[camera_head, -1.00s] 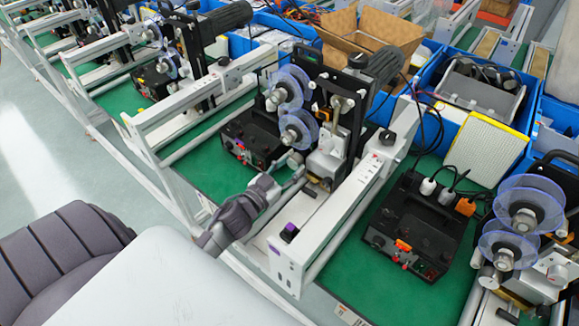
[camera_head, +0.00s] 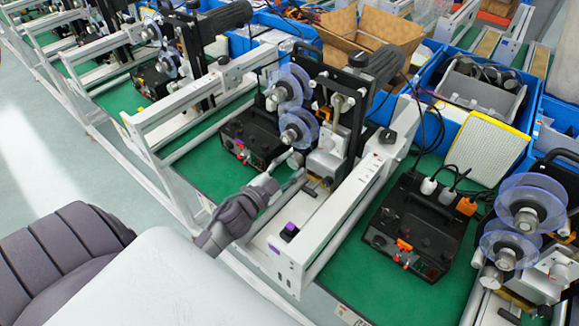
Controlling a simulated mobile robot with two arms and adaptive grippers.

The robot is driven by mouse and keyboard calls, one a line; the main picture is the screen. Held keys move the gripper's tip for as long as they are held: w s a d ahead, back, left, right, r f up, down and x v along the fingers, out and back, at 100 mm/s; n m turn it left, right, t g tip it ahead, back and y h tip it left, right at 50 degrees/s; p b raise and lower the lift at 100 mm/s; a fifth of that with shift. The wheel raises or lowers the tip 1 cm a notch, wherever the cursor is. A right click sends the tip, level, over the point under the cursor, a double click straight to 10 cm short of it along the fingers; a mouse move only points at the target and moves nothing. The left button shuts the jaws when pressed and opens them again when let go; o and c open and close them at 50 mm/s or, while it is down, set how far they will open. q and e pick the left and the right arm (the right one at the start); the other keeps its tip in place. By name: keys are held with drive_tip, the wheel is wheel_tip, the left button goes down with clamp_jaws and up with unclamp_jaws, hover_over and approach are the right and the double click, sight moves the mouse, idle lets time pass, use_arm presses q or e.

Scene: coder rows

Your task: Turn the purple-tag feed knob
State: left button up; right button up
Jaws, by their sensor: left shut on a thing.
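The purple tag (camera_head: 290,228) sits on a small black block on the white frame at the front of the middle coder. A small silver feed knob (camera_head: 295,160) shows on that coder, below its clear purple-edged reels. My left gripper (camera_head: 297,170) reaches in from the lower left, its fingers at this knob and shut on it. The fingers partly hide the knob and the metal beside it. My right gripper is not in view.
A black control box (camera_head: 250,140) stands left of the knob, and another (camera_head: 418,225) stands on the green mat to the right. A white rail (camera_head: 345,208) runs close to the right of my gripper. More coders stand in a row on both sides.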

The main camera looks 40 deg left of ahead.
use_arm(q)
drive_tip(key=m+b, duration=0.1)
drive_tip(key=m, duration=0.4)
drive_tip(key=shift+m, duration=0.3)
idle(0.4)
drive_tip(key=o, duration=1.1)
drive_tip(key=s, duration=0.8)
drive_tip(key=s+a, duration=0.1)
drive_tip(key=s, duration=0.3)
